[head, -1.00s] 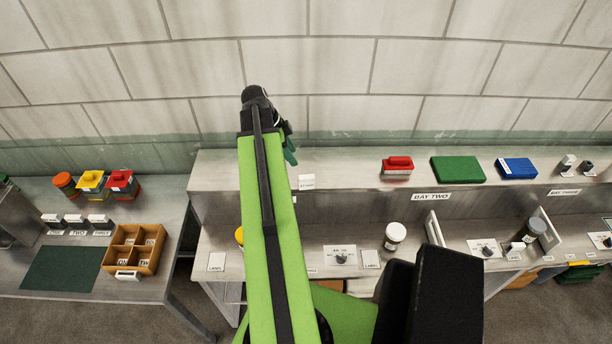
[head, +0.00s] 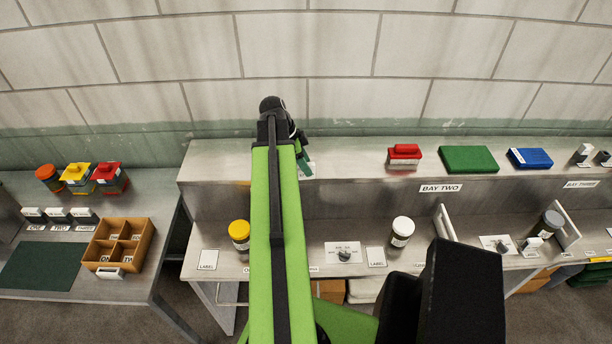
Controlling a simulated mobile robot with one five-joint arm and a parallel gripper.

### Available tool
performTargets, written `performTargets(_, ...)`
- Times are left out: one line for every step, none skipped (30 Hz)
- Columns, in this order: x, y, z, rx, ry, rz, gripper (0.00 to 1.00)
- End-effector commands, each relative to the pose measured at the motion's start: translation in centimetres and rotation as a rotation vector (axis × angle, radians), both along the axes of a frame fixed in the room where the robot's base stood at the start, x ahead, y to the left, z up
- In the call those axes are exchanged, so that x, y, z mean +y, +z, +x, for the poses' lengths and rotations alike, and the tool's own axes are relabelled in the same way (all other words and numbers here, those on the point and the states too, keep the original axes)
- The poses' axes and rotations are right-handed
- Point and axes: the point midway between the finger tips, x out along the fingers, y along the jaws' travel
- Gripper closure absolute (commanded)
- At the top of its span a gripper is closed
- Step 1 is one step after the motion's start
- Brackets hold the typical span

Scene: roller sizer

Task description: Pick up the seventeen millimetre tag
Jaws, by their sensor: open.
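My gripper (head: 304,160) is at the far end of my green arm, over the raised back shelf (head: 350,160) left of the red-handled block. Only a small green and pale part of it shows past the dark wrist. It is open. A small pale patch shows right at the green tip, and I cannot tell whether it is a tag or part of the gripper. No seventeen millimetre marking is readable in this view. The arm hides part of the shelf and bench.
The shelf holds a red block (head: 404,153), a green slab (head: 468,159) and a blue slab (head: 530,158). Below stand a yellow-lidded jar (head: 239,235), a white-lidded jar (head: 402,231) and a dial plate (head: 343,253). A wooden divided box (head: 119,244) is on the left table.

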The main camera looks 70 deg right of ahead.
Motion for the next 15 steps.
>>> performTargets(-0.3, -1.4, -0.3, 0.0, -0.002, -0.001, 0.53)
performTargets(-0.5, -1.9, -0.6, 0.0, -0.002, 0.0, 0.53)
performTargets(-0.8, -2.7, -0.9, 0.0, -0.002, 0.0, 0.53)
performTargets(-0.9, -3.2, -1.1, 0.0, -0.001, 0.0, 0.53)
performTargets(-0.9, -3.6, -1.2, 0.0, -0.001, 0.0, 0.53)
performTargets(-1.0, -4.1, -1.4, 0.0, 0.0, 0.001, 0.53)
performTargets(-1.1, -4.3, -1.5, 0.0, 0.0, 0.001, 0.53)
performTargets(-1.1, -4.3, -1.6, 0.0, 0.0, 0.001, 0.53)
performTargets(-1.1, -4.3, -1.6, 0.0, 0.0, 0.0, 0.53)
performTargets(-1.1, -4.1, -1.6, 0.0, 0.0, 0.0, 0.53)
performTargets(-1.1, -4.0, -1.6, 0.0, 0.001, 0.0, 0.53)
performTargets(-1.1, -4.0, -1.6, 0.0, 0.001, 0.0, 0.53)
performTargets(-1.1, -3.9, -1.6, 0.0, 0.001, 0.0, 0.53)
performTargets(-1.1, -3.9, -1.6, 0.0, 0.001, 0.0, 0.53)
performTargets(-1.1, -3.9, -1.6, 0.0, 0.001, 0.0, 0.57)
